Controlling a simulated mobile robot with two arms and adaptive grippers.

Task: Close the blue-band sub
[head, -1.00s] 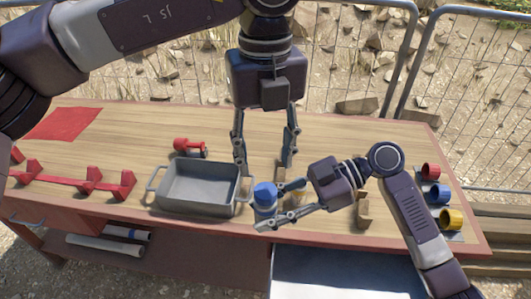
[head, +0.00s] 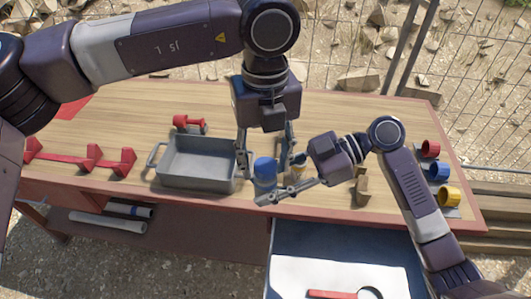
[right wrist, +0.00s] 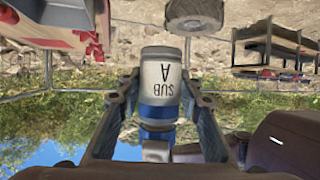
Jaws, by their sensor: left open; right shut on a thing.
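The blue-band sub (head: 264,181) is an upright grey can with a blue top in the head view, near the table's front edge. My right gripper (head: 290,192) is shut around its body from the right. In the right wrist view the sub (right wrist: 162,78) appears upside down between the fingers, with "SUB A" on it and a blue band. My left gripper (head: 267,165) hangs above with fingers open and pointing down, one on either side of the sub's top in the picture. I cannot tell whether they touch it.
A grey tray (head: 195,186) stands just left of the sub. A red fitting (head: 190,124) lies behind it. Red, blue (head: 438,171) and yellow cups stand at the right edge. Wooden blocks (head: 361,190) are right of my right gripper. An open drawer (head: 335,240) juts out in front.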

